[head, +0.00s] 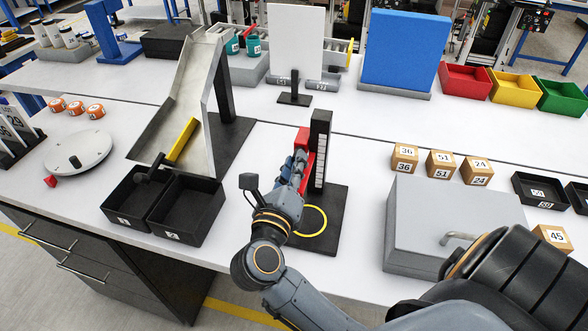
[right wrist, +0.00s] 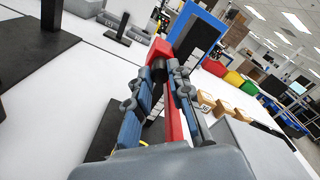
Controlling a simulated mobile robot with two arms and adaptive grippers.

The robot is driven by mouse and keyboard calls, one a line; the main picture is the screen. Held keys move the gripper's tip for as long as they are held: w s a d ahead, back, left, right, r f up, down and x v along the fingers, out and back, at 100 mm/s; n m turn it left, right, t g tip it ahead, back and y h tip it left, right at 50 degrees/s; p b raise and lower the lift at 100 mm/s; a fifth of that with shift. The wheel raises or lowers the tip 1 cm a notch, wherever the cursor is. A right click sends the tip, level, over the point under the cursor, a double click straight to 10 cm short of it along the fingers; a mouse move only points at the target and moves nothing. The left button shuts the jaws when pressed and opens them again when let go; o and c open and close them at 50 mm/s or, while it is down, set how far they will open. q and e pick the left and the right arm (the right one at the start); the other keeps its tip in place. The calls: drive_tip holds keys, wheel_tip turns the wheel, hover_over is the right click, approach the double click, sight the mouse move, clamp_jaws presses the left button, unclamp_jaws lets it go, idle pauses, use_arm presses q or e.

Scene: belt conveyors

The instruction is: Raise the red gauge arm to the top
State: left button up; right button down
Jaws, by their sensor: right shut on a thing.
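The gauge is an upright black post (head: 321,130) with a white scale strip, standing on a black base plate (head: 332,222) with a yellow ring. The red gauge arm (head: 303,139) sits at the left of the post, with its visible top at the upper part of the scale. In the right wrist view its red block (right wrist: 160,48) has a black knob near the fingertips. My right gripper (head: 298,165) is shut on the red gauge arm, fingers on either side (right wrist: 166,80). The fingers hide part of the arm in the head view. My left gripper is not in view.
Two black bins (head: 187,212) and a grey chute (head: 187,105) stand left of the gauge. A grey box with a handle (head: 440,215) and numbered cubes (head: 440,164) lie right. A white panel (head: 296,40) stands behind. Clear table lies between gauge and cubes.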

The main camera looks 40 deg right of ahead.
use_arm(q)
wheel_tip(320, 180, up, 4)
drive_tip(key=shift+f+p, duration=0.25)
drive_tip(key=shift+p, duration=0.9)
use_arm(e)
wheel_tip(320, 180, up, 5)
drive_tip(key=shift+f, duration=0.15)
drive_tip(key=c, duration=1.2)
unclamp_jaws()
drive_tip(key=shift+f, duration=0.1)
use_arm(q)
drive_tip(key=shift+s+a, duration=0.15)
use_arm(e)
drive_tip(key=shift+a, duration=0.1)
drive_tip(key=v, duration=1.2)
